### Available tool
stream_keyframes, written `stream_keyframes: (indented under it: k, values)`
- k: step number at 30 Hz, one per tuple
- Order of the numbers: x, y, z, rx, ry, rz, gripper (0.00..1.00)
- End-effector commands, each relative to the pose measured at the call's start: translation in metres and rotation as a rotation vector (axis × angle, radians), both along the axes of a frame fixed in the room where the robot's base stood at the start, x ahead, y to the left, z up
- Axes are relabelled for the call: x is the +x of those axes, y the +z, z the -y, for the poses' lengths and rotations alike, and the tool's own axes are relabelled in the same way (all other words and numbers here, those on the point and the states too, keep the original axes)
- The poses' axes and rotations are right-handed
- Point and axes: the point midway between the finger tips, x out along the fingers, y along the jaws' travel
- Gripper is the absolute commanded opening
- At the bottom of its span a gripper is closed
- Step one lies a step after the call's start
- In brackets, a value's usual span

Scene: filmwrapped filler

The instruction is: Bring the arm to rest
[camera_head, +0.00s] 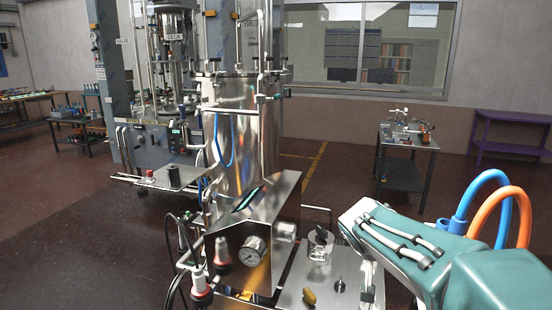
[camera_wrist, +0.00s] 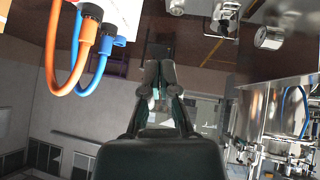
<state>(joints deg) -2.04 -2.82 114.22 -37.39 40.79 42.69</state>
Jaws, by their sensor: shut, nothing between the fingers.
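My gripper (camera_wrist: 158,74) shows in the wrist view, its two dark fingers close together at the tips with nothing held between them. Its dark palm fills the bottom middle of that view. The wrist view looks upside down, with the floor and machine parts at the top. In the head view my teal arm reaches in from the right, in front of the filling machine's panel; I cannot make out the fingers there.
A small metal table (camera_head: 405,143) and a purple shelf (camera_head: 508,148) stand behind right. Workbenches are at far left. Open floor lies left.

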Motion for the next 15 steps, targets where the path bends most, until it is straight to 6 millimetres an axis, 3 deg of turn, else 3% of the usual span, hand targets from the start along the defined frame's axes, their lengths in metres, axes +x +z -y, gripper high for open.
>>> stream_keyframes:
  k: [1,7,15]
  values:
    - [-0.022,0.006,-0.001,0.014,0.013,-0.01,0.0]
    - [-0.098,0.007,-0.013,0.077,0.091,-0.079,0.0]
    - [-0.193,-0.01,-0.04,0.175,0.246,-0.137,0.0]
